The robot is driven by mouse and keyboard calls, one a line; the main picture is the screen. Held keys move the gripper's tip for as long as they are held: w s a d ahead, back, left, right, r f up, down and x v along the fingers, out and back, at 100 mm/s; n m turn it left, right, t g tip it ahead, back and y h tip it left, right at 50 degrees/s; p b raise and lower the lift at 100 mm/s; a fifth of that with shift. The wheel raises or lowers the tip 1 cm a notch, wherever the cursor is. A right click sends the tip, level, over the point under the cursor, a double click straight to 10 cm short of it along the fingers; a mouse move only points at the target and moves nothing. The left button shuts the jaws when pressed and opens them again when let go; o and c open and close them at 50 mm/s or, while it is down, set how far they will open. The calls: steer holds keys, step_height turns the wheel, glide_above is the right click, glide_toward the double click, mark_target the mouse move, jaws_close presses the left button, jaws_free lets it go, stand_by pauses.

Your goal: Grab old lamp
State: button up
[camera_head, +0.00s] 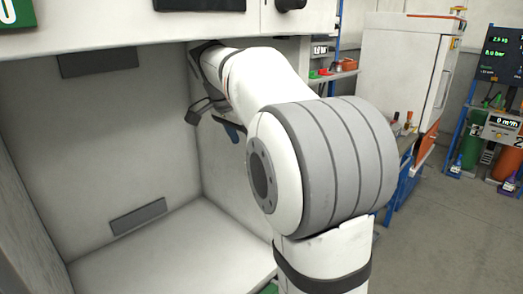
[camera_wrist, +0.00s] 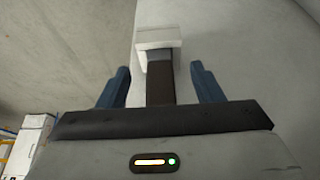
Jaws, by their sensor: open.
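In the wrist view, my gripper (camera_wrist: 160,68) is open, with one blue finger on each side. Between the fingers is a dark brown upright part with a grey section (camera_wrist: 159,54) and a white block (camera_wrist: 158,38) at its far end. This appears to be the lamp, and there is a visible gap to each finger. In the head view, my arm reaches into the white booth, and a blue finger (camera_head: 232,132) shows below the wrist. The lamp cannot be made out there; my arm hides much of that area.
The booth has a pale back wall (camera_head: 100,145), side walls and a floor (camera_head: 165,250) that looks clear. Its upper front edge is close above my arm. Outside to the right are a white cabinet (camera_head: 400,70), a shelf rack and a grey floor (camera_head: 440,240).

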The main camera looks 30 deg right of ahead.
steer(key=d, duration=0.1)
steer(key=w+d, duration=0.1)
steer(key=d, duration=0.1)
steer(key=x, duration=0.5)
steer(key=shift+w+d, duration=0.15)
steer(key=shift+d, duration=0.35)
steer(key=c, duration=1.1)
steer(key=shift+r, duration=0.1)
